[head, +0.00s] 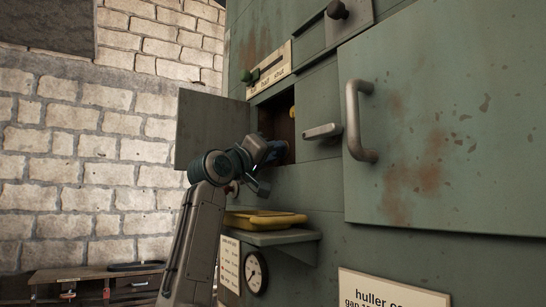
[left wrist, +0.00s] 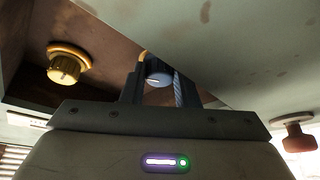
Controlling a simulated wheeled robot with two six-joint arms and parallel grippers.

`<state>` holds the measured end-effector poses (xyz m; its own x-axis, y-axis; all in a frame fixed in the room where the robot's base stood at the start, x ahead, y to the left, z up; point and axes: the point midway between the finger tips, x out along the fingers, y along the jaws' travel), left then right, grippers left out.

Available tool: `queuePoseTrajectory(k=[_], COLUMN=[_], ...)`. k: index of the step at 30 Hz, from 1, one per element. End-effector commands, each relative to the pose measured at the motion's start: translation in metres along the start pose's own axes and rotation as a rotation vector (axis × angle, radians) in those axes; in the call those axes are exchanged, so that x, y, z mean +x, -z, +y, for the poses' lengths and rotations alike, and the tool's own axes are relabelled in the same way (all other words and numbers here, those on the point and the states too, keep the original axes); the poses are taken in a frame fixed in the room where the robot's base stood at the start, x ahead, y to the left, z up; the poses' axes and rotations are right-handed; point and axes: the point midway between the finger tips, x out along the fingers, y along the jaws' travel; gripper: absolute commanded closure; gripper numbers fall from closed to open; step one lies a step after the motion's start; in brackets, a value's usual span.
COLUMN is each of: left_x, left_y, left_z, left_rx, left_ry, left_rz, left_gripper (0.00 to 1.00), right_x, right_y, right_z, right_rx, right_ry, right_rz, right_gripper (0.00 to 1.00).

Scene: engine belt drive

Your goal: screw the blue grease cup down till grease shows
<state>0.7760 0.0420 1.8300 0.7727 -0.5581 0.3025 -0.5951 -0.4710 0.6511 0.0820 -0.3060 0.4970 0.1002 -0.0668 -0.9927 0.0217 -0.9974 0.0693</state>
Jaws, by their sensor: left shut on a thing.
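My left gripper (head: 268,154) reaches into a small open recess in the green machine's side. In the left wrist view the fingers of my left gripper (left wrist: 158,88) are shut on the blue grease cup (left wrist: 157,75), a round knob that looks grey-blue with a pale mark on its face. In the head view the cup is hard to tell from the gripper around it. No grease can be made out at the cup. My right gripper is not in view.
A yellow cup (left wrist: 66,66) sits beside the blue one in the recess. The recess door (head: 208,128) stands open at the left. Below are a shelf with a yellow tray (head: 262,219) and a gauge (head: 256,272). A lever (head: 322,131) and door handle (head: 358,120) stick out at the right.

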Motion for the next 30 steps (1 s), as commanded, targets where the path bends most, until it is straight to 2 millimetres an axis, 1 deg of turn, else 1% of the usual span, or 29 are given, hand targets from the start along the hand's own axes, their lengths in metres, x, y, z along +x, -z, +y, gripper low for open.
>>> queuePoseTrajectory(k=[1, 6, 15, 22, 30], left_x=[-0.0009, -0.0005, 0.0000, -0.0001, -0.0001], left_y=[-0.0001, 0.0007, 0.0016, 0.0022, 0.0023], left_z=[-0.0026, -0.0036, -0.0044, -0.0044, -0.0040], left_rx=[0.031, 0.144, 0.283, 0.328, 0.333], left_ry=[-0.013, -0.065, -0.131, -0.151, -0.154], left_rz=[0.003, 0.007, 0.012, 0.014, 0.015], left_gripper=[0.95, 0.95, 0.95, 0.95, 0.95], right_x=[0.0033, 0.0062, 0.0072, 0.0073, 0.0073], right_y=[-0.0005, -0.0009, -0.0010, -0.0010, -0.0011], right_z=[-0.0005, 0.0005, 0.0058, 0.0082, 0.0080], right_rx=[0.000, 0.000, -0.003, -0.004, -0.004], right_ry=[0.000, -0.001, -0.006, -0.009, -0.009], right_rz=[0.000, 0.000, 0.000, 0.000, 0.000], right_gripper=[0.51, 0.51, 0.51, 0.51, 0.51])
